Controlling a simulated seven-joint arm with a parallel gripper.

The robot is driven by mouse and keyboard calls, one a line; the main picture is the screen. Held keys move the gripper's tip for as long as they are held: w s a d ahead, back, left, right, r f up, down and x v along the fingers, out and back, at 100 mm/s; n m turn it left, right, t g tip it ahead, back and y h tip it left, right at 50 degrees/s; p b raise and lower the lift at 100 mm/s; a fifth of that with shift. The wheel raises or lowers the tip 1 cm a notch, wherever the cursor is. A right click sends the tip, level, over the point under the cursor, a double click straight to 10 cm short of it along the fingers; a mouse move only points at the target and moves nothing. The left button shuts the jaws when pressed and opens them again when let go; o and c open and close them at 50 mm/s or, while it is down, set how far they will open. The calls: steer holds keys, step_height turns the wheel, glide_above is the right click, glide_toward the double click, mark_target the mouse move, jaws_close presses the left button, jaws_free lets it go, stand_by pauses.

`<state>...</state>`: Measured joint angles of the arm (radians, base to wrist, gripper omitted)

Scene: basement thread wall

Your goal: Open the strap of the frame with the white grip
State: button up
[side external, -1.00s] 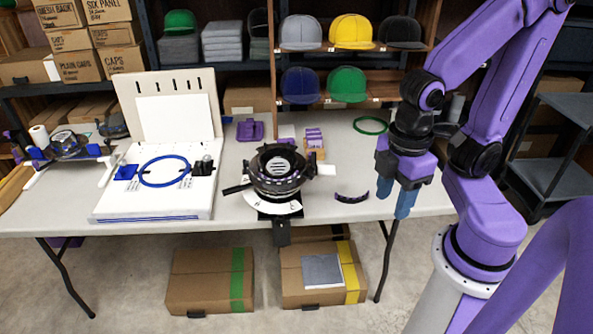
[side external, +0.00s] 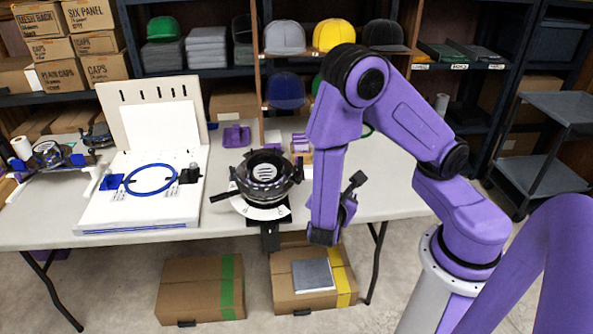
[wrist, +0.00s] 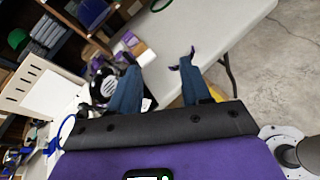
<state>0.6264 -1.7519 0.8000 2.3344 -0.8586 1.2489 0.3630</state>
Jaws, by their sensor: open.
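The round black cap frame (side external: 266,176) stands on its stand with a white dial near the middle of the table. A black lever sticks out to its left. A white piece, likely its white grip (side external: 307,173), shows at its right, partly hidden by my arm. The frame also shows in the wrist view (wrist: 103,87), just left of my left finger. My gripper (wrist: 160,66) is open, its two blue fingers wide apart with nothing held. In the side view my arm hides most of it. The strap's state is too small to tell.
A white board stand with a blue hoop (side external: 151,180) is left of the frame. Another frame with blue clips (side external: 48,155) is at the far left. A purple tray (side external: 236,136) lies behind. The table's front edge (wrist: 232,47) runs close by my fingers. Cap shelves stand behind.

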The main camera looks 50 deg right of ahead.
mark_target(299, 175)
steer(key=w+f+n+t+y, duration=0.2)
steer(key=w+f+n+t, duration=0.4)
steer(key=f+n+t, duration=0.35)
steer(key=shift+n+g, duration=0.25)
steer(key=shift+g, duration=0.1)
steer(key=x, duration=1.7)
steer(key=shift+d+f, duration=0.3)
jaws_close()
